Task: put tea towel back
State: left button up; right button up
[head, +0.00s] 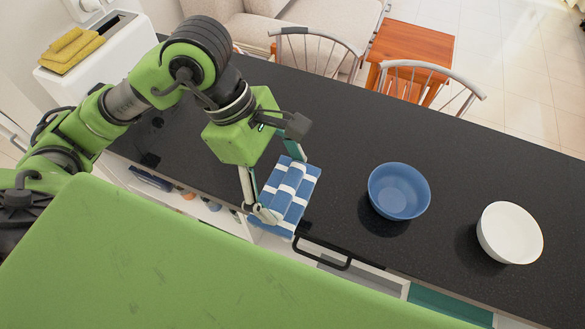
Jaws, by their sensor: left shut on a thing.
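A folded tea towel (287,194) with blue and white stripes is in the grip of my left gripper (277,182). The fingers are shut on it from either side. The towel is over the front edge of the black counter (335,150); I cannot tell exactly how high it is held. Below and to the right of it, an open drawer (385,278) with a dark handle shows at the counter's front. My right gripper is not in view.
A blue bowl (399,191) and a white bowl (509,232) stand on the counter to the right. Chairs (320,45) stand behind the counter.

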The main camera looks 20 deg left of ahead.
pick_arm(q)
jog(key=w+f+p, duration=0.1)
jog(key=w+f, duration=0.2)
jog(key=w, duration=0.1)
jog(key=w+a+f+p, duration=0.1)
jog(key=w+f+p, duration=0.1)
jog(key=w+f, duration=0.1)
jog(key=w+f+p, duration=0.1)
jog(key=w+f, duration=0.2)
jog(key=w, duration=0.3)
jog(key=shift+a+p, duration=0.15)
jog(key=shift+p, duration=0.25)
jog(key=shift+w+f, duration=0.35)
jog(key=shift+f, duration=0.05)
notch_tip(320, 180, down, 2)
jog(key=shift+f+p, duration=0.1)
jog(key=shift+p, duration=1)
jog(key=shift+f, duration=0.6)
jog(key=o, duration=0.7)
jog(key=shift+f, duration=0.1)
jog(key=o, duration=0.4)
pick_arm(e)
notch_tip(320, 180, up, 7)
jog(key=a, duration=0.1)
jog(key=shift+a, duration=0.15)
